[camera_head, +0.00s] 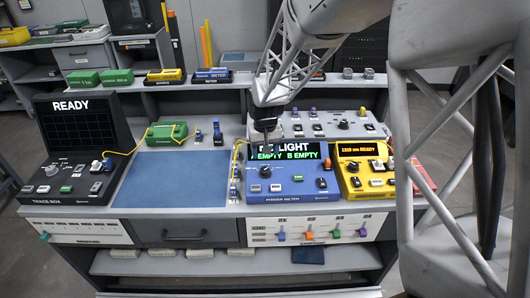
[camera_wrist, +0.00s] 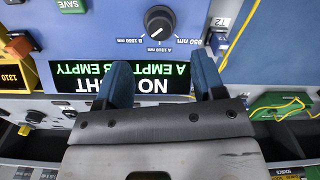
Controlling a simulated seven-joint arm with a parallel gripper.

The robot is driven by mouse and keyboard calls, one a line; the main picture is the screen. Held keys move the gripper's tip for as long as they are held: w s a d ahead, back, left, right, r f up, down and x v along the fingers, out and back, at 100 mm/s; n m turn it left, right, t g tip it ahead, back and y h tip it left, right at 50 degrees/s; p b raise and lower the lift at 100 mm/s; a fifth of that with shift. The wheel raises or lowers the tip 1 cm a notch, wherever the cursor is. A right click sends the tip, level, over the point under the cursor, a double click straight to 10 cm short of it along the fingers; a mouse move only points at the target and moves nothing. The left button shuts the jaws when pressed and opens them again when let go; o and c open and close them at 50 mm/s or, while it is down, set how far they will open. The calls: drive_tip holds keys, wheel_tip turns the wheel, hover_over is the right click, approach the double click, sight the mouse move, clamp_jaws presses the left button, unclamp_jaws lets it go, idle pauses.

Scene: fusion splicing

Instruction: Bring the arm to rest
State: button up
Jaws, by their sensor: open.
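My gripper (camera_head: 266,132) hangs over the back of the blue power meter (camera_head: 290,190), near its display, at the end of my lattice arm. In the wrist view my gripper (camera_wrist: 162,78) shows two blue fingers apart with nothing between them. The fingers lie across the meter's display (camera_wrist: 80,75), and a black wavelength knob (camera_wrist: 159,22) sits just beyond their tips. In the head view the display reads "A EMPTY B EMPTY", with its upper line partly hidden by my gripper. I cannot tell the exact height of the fingers above the meter.
Left of the meter are a bare blue mat (camera_head: 180,179) and the trace box (camera_head: 75,190) reading "READY". A yellow unit (camera_head: 365,170) stands at the right. A green box (camera_head: 166,133) with a yellow fiber lies behind the mat. Shelves (camera_head: 150,79) rise behind.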

idle(0.3)
drive_tip(key=s+d+r, duration=0.6)
drive_tip(key=s+r, duration=0.2)
drive_tip(key=r, duration=0.1)
drive_tip(key=s+d+r+m+t, duration=0.1)
drive_tip(key=s+d+r, duration=0.2)
drive_tip(key=s, duration=0.6)
drive_tip(key=s+d+r, duration=0.3)
drive_tip(key=s, duration=0.7)
drive_tip(key=s+d+r+m+t, duration=0.1)
drive_tip(key=s+d+r, duration=0.2)
drive_tip(key=s, duration=0.6)
drive_tip(key=shift+s+d+m+t, duration=0.15)
drive_tip(key=shift+d+m+t, duration=0.15)
drive_tip(key=shift+d, duration=0.15)
drive_tip(key=shift+r, duration=0.1)
drive_tip(key=shift+c, duration=0.3)
